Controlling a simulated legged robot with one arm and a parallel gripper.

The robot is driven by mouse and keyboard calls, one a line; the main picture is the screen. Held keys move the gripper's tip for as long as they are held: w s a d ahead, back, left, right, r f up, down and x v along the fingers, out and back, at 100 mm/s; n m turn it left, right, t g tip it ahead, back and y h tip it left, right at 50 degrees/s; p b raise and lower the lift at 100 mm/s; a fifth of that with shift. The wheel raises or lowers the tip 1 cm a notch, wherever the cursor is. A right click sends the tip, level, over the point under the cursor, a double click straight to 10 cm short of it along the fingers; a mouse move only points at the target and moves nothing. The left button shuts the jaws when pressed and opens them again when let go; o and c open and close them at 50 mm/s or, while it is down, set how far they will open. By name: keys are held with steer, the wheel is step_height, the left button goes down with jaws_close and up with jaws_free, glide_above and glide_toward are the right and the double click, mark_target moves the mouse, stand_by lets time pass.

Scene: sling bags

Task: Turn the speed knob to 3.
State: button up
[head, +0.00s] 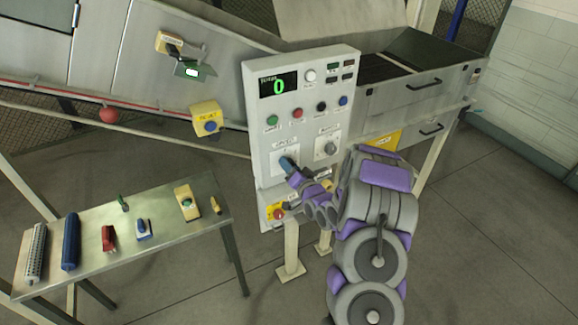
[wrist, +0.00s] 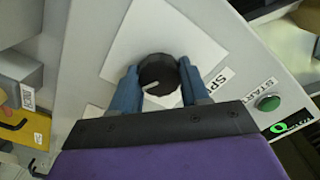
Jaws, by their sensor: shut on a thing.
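The speed knob (wrist: 158,74) is a round dark knob with a pale pointer line, on a white plate of the control panel (head: 304,100). In the wrist view my gripper (wrist: 160,84) has its two blue fingers on either side of the knob, shut on it. In the head view my gripper (head: 288,163) reaches the left knob plate and hides the knob. The label beside the knob shows only "SP" in the wrist view. The panel's display (head: 279,85) reads a green 0. The scale marks around the knob cannot be read.
A second knob (head: 330,148) sits to the right on the panel. Coloured buttons (head: 297,113) lie above, and a red stop button (head: 278,213) on yellow lies below. A metal table (head: 160,223) with several tools stands at the left. Open floor lies in front.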

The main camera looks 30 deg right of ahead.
steer(key=shift+w+d+r, duration=0.1)
steer(key=shift+d+r, duration=0.1)
steer(key=shift+r, duration=0.1)
steer(key=o, duration=0.9)
steer(key=shift+f, duration=0.1)
steer(key=shift+o, duration=0.8)
steer(key=shift+d+f, duration=0.15)
steer(key=s+p, duration=0.4)
steer(key=s, duration=1.3)
steer(key=shift+s+d+p, duration=0.2)
steer(key=shift+d+p, duration=0.1)
steer(key=shift+d, duration=0.05)
steer(key=shift+f, duration=0.1)
